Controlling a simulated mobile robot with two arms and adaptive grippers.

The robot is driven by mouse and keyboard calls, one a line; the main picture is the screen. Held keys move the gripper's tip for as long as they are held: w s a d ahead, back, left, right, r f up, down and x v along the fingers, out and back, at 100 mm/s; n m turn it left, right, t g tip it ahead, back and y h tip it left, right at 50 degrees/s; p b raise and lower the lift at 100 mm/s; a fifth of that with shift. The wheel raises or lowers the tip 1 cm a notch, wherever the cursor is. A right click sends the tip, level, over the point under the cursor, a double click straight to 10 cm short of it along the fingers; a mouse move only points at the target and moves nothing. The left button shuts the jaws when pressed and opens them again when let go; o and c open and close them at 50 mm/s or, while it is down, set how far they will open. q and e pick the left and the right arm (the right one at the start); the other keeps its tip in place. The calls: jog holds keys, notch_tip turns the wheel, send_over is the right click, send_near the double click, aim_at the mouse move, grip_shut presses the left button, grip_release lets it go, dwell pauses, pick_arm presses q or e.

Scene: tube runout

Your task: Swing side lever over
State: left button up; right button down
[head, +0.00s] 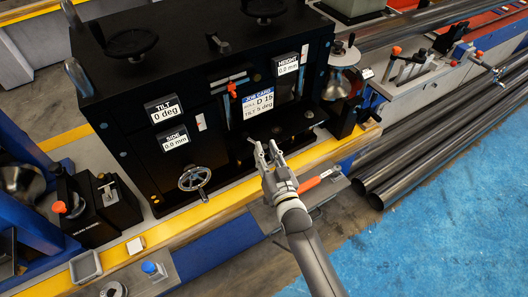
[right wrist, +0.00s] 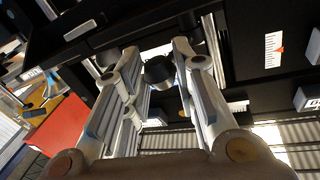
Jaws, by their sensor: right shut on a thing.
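My right gripper (head: 269,153) reaches up from the bottom of the head view to the front of the black machine. In the right wrist view, its fingers (right wrist: 158,58) are shut on a dark round knob (right wrist: 159,73). I cannot tell for sure whether this knob is the end of the side lever; the lever's body is hidden there. The white SIDE display (head: 174,138) reads 0.0 mm on the black machine housing (head: 130,85). My left gripper is not in view.
A handwheel (head: 194,179) is left of my gripper. An orange-handled tool (head: 316,182) lies close to its right. The TILT display (head: 164,109) reads 0 deg; the job card (head: 258,104) reads TILT 5 deg. Steel tubes (head: 430,145) lie right, beside blue floor (head: 440,230).

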jog(key=shift+r, duration=0.1)
jog(key=c, duration=1.4)
grip_release()
jog(key=v, duration=1.2)
